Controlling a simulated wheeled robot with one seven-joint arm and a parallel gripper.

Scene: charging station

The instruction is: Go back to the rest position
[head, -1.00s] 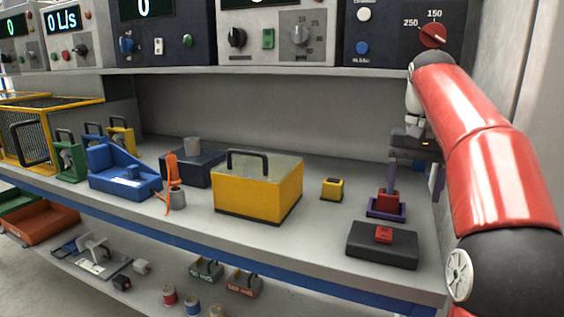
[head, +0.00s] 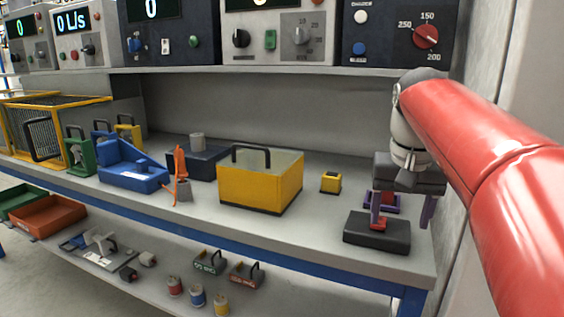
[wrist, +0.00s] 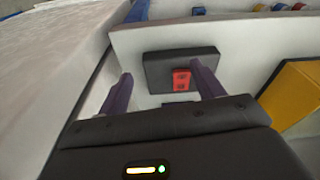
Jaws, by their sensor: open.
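My gripper (head: 401,218) is open and empty at the right end of the bench, its two purple fingers spread apart. In the wrist view my gripper (wrist: 162,72) points toward a dark flat box (wrist: 157,66) with a red block (wrist: 181,79) on it, seen between the fingers. In the head view the dark box (head: 375,236) lies near the bench's front edge, and the left finger partly hides the red block (head: 382,224). Whether the fingers touch anything is unclear.
A purple-rimmed base (head: 394,209) sits behind the box, partly hidden by my gripper. An upper shelf (head: 270,70) overhangs, and a wall (head: 485,70) bounds the right.

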